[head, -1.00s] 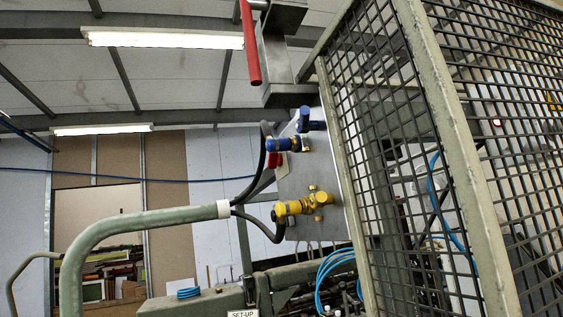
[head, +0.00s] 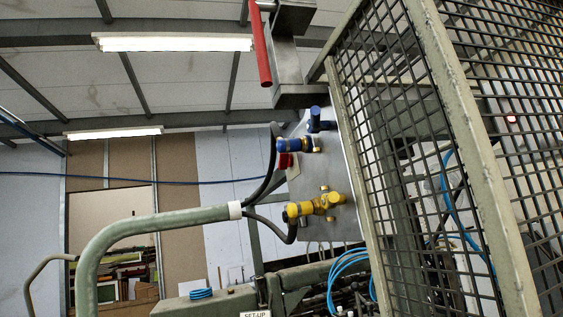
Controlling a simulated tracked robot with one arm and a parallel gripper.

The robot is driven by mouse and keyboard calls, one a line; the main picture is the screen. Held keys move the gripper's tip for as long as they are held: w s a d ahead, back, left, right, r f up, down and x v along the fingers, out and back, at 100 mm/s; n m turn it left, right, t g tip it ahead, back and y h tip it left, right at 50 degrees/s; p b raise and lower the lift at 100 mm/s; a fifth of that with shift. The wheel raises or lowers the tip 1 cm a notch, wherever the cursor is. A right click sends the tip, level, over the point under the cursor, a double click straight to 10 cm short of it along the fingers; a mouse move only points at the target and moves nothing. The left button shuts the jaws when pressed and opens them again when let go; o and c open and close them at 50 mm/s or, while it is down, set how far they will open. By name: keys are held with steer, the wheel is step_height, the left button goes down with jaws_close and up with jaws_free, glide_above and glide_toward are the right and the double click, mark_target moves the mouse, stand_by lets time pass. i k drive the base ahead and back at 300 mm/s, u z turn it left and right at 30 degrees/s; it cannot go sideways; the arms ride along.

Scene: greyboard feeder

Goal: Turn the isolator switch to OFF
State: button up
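A long red lever handle (head: 262,48) hangs near the top of the view, tilted slightly from vertical. It joins, near the top edge, a grey metal housing (head: 283,55) beside it, which looks like the isolator switch. No ON or OFF marking can be read on it. The top of the housing is cut off by the picture edge. My gripper is not in view, so its state and distance to the handle do not show.
A green mesh guard (head: 440,150) fills the right side, close to the housing. Below the housing is a grey panel (head: 308,185) with blue fittings (head: 299,144), a yellow fitting (head: 316,206) and black hoses. A green curved rail (head: 150,225) stands lower left. Upper left is open.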

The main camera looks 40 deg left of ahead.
mark_target(285, 160)
steer(key=u, duration=0.4)
steer(key=k, duration=1.15)
steer(key=u, duration=1.65)
steer(key=i, duration=2.3)
steer(key=z, duration=0.95)
steer(key=i, duration=0.6)
steer(key=z, duration=0.35)
steer(key=k, duration=0.95)
steer(key=z, duration=0.2)
steer(key=i, duration=0.65)
steer(key=u, duration=0.05)
